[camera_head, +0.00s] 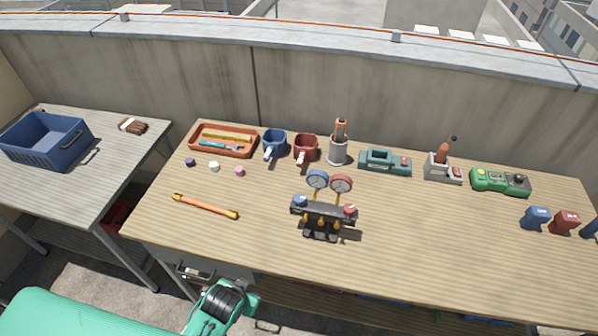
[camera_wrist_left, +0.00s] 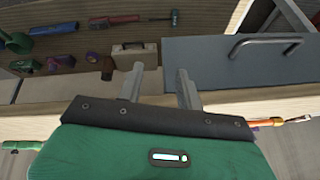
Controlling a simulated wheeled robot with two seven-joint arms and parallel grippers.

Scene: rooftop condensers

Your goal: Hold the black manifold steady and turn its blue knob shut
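The black manifold (camera_head: 322,213) stands near the middle of the wooden bench. Its blue knob (camera_head: 299,201) is on its left end and a red knob (camera_head: 350,210) is on its right end. A blue gauge (camera_head: 317,180) and a red gauge (camera_head: 341,183) rise above it, with brass-coloured fittings on its front. I cannot tell how far the blue knob is turned. My left gripper (camera_wrist_left: 159,84) is open and empty, its two grey fingers apart. In the head view my left arm is low, by the bench's front edge, away from the manifold. My right gripper is out of view.
An orange rod (camera_head: 205,206) lies left of the manifold. A grey drawer front (camera_wrist_left: 235,62) with a handle is near my left gripper. The bench around the manifold is clear.

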